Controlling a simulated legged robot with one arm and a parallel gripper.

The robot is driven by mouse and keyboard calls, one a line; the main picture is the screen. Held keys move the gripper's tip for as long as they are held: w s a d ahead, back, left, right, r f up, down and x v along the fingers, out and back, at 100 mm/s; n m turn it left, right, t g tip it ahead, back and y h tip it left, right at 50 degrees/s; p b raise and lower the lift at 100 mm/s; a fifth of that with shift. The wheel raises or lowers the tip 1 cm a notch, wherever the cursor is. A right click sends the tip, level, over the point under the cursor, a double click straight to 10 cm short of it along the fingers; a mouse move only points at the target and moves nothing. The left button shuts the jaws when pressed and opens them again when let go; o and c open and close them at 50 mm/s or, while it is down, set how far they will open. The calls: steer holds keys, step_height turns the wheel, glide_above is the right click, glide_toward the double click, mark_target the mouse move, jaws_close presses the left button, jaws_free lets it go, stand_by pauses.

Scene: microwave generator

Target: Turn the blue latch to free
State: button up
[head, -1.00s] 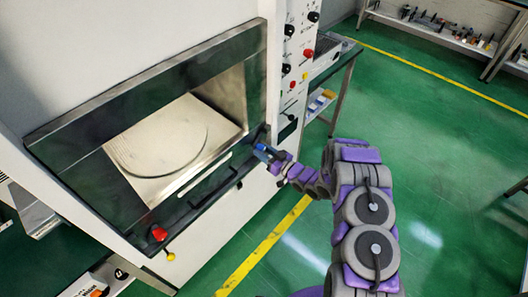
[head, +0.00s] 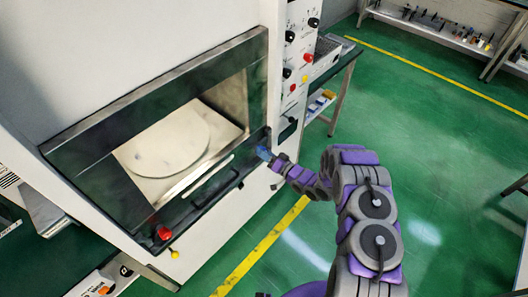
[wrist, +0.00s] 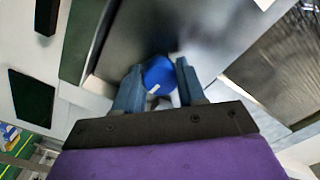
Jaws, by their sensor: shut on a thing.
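The blue latch (wrist: 158,76) is a blue knob with a white mark in the wrist view. It sits between the two fingers of my gripper (wrist: 160,92), which are shut on it from both sides. In the head view the blue latch (head: 263,153) shows as a small blue spot at the lower right corner of the microwave generator's front frame (head: 215,180), and my gripper (head: 270,160) reaches it from the right. The fingers hide part of the latch in the head view.
A red knob (head: 164,232) and a yellow knob (head: 174,254) are at the frame's lower left. A control panel (head: 298,70) with black and red knobs stands right of the opening. A round plate (head: 172,140) lies inside. The green floor (head: 440,130) is clear to the right.

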steer(key=m+p, duration=0.1)
steer(key=m, duration=0.4)
steer(key=shift+d+f+m, duration=0.1)
steer(key=shift+m, duration=0.3)
steer(key=m, duration=0.4)
steer(key=shift+m+p, duration=0.3)
steer(key=shift+p, duration=0.05)
steer(key=shift+s+f+m, duration=0.1)
steer(key=shift+m, duration=0.2)
steer(key=o, duration=0.8)
steer(key=shift+d, duration=0.1)
steer(key=shift+o, duration=1.3)
steer(key=shift+r, duration=0.2)
